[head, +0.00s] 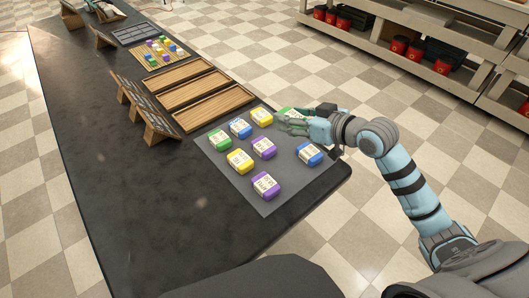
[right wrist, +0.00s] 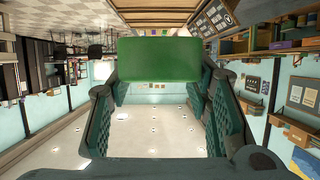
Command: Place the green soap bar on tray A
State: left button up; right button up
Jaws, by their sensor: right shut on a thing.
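My right gripper (head: 288,121) is shut on a green soap bar (head: 286,112) at the far right corner of the grey mat. Its fingers partly hide the bar in the head view, and I cannot tell whether the bar is clear of the mat. In the right wrist view the green bar (right wrist: 160,60) sits between the fingers. A second green soap bar (head: 220,140) lies on the mat's left side. Three empty wooden trays (head: 212,107) lie side by side beyond the mat; I cannot read which is tray A. My left gripper is not in view.
Blue, yellow and purple soap bars (head: 264,148) lie on the grey mat (head: 214,168). Dark sign boards on wooden stands (head: 158,126) line the trays' left side. Farther back is a slatted board with small coloured pieces (head: 163,51). The black table's left part (head: 110,170) is clear.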

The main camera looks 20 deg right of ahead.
aim_at(289, 173)
jog(key=f+b, duration=0.3)
jog(key=f, duration=0.7)
jog(key=f+b, duration=0.4)
jog(key=f, duration=0.5)
jog(key=shift+s+d+f, duration=0.15)
jog(key=shift+d+f, duration=0.05)
jog(key=shift+f, duration=0.2)
jog(key=shift+r, duration=0.1)
jog(key=shift+f, duration=0.2)
jog(key=o, duration=1.2)
jog(key=shift+r, duration=0.1)
